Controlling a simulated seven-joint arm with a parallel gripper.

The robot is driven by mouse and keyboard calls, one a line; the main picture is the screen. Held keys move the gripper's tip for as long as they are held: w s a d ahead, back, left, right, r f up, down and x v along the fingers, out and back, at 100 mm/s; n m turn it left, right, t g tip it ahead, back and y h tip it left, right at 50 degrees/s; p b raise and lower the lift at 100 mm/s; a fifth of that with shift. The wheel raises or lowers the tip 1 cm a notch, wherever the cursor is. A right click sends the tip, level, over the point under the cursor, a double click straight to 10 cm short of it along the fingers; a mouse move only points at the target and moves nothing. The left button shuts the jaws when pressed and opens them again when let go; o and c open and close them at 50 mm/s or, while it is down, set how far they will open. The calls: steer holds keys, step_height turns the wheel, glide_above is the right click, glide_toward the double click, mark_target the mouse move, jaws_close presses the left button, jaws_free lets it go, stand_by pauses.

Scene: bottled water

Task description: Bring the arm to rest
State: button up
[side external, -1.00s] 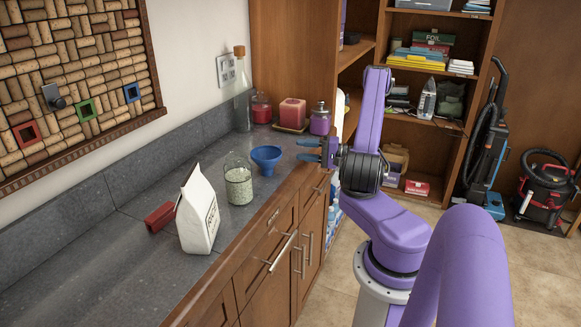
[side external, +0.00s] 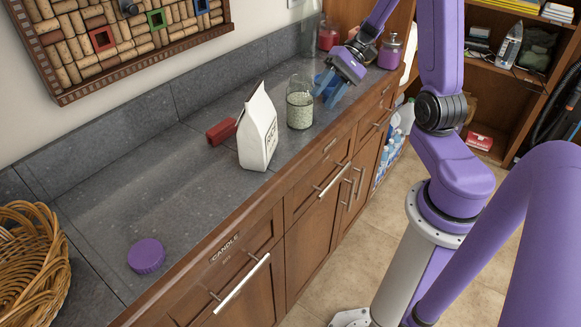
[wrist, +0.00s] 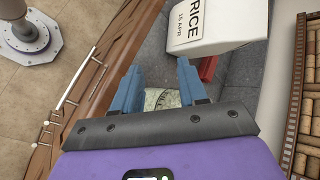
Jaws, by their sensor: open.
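My gripper (side external: 334,90) is open above the counter (side external: 130,205), just right of the glass jar in the side view. Its blue fingers point down and overlap the spot of the blue funnel, which I cannot clearly separate from them. The glass jar (side external: 300,105) stands upright and holds pale grains. In the wrist view my open gripper (wrist: 155,72) has part of the jar's contents (wrist: 165,98) showing between its fingers, beyond them. I see nothing held.
A white rice bag (side external: 258,130) stands left of the jar, with a red clip (side external: 221,131) beside it. A purple lid (side external: 146,256) and a wicker basket (side external: 30,265) are at the near left. Jars stand at the back.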

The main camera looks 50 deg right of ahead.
steer(key=s+a+r+n+g+h, duration=0.1)
steer(key=s+a+r+n+h, duration=0.1)
steer(key=s+a+n+h, duration=0.7)
steer(key=s+a+n, duration=0.8)
steer(key=s+n, duration=0.2)
steer(key=n, duration=0.1)
steer(key=shift+s+g, duration=0.15)
steer(key=shift+g, duration=0.25)
